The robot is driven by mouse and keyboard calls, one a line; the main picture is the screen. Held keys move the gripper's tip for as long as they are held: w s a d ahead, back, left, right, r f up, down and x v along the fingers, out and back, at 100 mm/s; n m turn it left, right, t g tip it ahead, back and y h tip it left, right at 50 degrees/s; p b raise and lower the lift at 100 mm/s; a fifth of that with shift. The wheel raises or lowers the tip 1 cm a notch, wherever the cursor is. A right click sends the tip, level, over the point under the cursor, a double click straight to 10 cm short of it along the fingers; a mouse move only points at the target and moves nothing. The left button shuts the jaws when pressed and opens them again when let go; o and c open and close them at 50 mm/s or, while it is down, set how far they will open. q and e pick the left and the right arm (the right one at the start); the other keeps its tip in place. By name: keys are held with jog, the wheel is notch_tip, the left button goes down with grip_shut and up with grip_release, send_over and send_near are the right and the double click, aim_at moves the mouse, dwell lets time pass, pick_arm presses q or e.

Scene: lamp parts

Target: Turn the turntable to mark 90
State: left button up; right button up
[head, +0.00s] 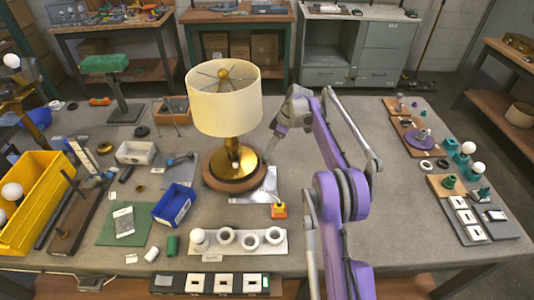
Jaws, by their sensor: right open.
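The turntable (226,185) is a low round brown disc in the middle of the workbench. A lamp with a cream shade (225,107) and a brass base (234,150) stands upright on it. The degree marks are too small to read. My right gripper (267,156) is open and empty, pointing down at the right rim of the turntable. I cannot tell whether its fingers touch the rim. My left gripper is not in view.
A blue bin (174,206) and a yellow bin (30,205) stand to the left.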

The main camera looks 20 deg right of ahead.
jog(key=v, duration=0.8)
jog(key=shift+p, duration=0.4)
jog(key=s+a+r+m+t+h, duration=0.1)
jog(key=s+a+r+m+h, duration=0.15)
jog(key=s+a, duration=0.45)
jog(key=s+a+r+m+t+h, duration=0.1)
jog(key=s+a+r+m, duration=0.25)
jog(key=s+a, duration=0.4)
jog(key=s+a+f+m+t, duration=0.1)
jog(key=s+f, duration=0.4)
jog(key=s, duration=0.6)
jog(key=s+a+f+m+t+h, duration=0.1)
jog(key=s+f, duration=0.4)
jog(key=s, duration=0.6)
jog(key=a+m+t, duration=0.1)
jog(key=m, duration=0.1)
jog(key=shift+m, duration=0.3)
